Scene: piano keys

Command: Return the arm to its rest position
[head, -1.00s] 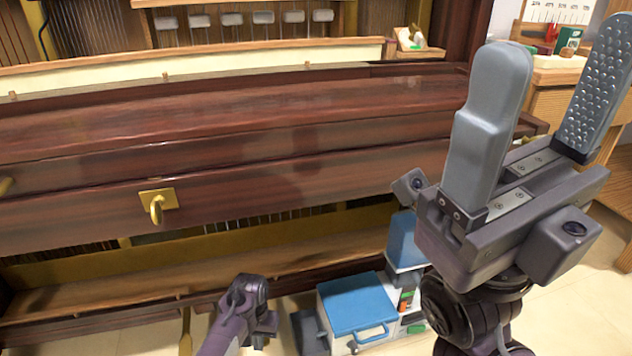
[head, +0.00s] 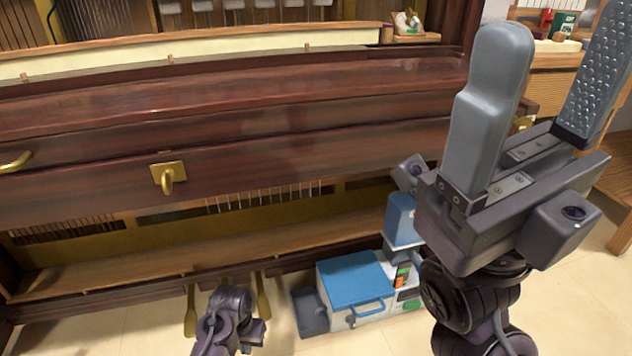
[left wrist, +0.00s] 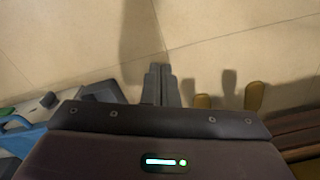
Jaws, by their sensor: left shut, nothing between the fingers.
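My left arm's wrist and gripper (head: 228,318) are low in the head view, in front of the piano's pedals, with the fingers hidden there. In the left wrist view the two fingers of my left gripper (left wrist: 161,84) are shut together over bare floor, with nothing between them. My right gripper (head: 535,95) is large and close at the right of the head view. Its two grey fingers point up, wide apart and empty.
The dark red-brown piano (head: 290,145) spans the view behind the left arm. Brass pedals (head: 263,298) stand beside my left wrist. A white and blue case (head: 350,283) is on the floor to its right. The tiled floor (head: 580,325) at the lower right is clear.

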